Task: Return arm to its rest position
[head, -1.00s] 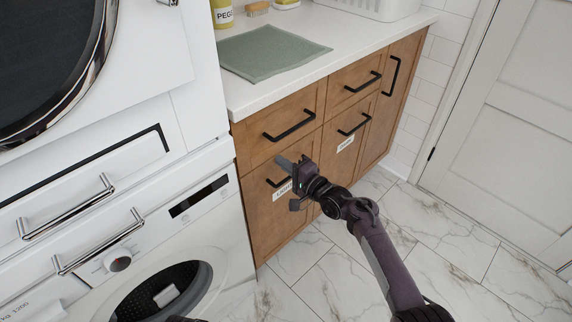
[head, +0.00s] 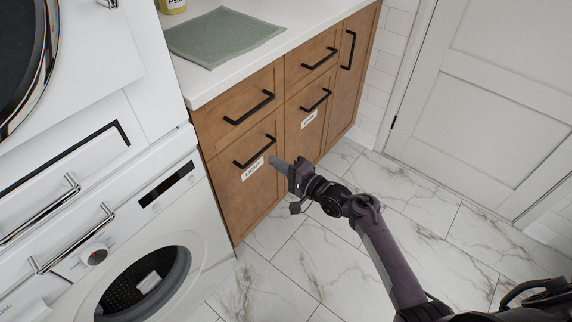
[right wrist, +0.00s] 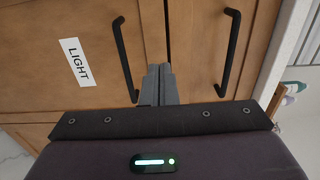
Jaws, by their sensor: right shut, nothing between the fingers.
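My right gripper (head: 277,162) reaches in from the lower right in the head view, in front of the wooden cabinet (head: 222,172). Its fingers are shut and empty. In the right wrist view the closed fingertips (right wrist: 157,82) point at the cabinet front, between two black bar handles, and I cannot tell how far off they are. The lower cabinet handle (head: 255,152) and the "LIGHT" label (head: 252,169) are left of the gripper in the head view. The label also shows in the right wrist view (right wrist: 76,62). My left gripper is not in view.
A white washing machine (head: 185,225) with chrome handles stands at the left. A green cloth (head: 222,36) lies on the white counter (head: 200,91). A white door (head: 480,100) is at the right. The marble floor (head: 330,250) is open between them.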

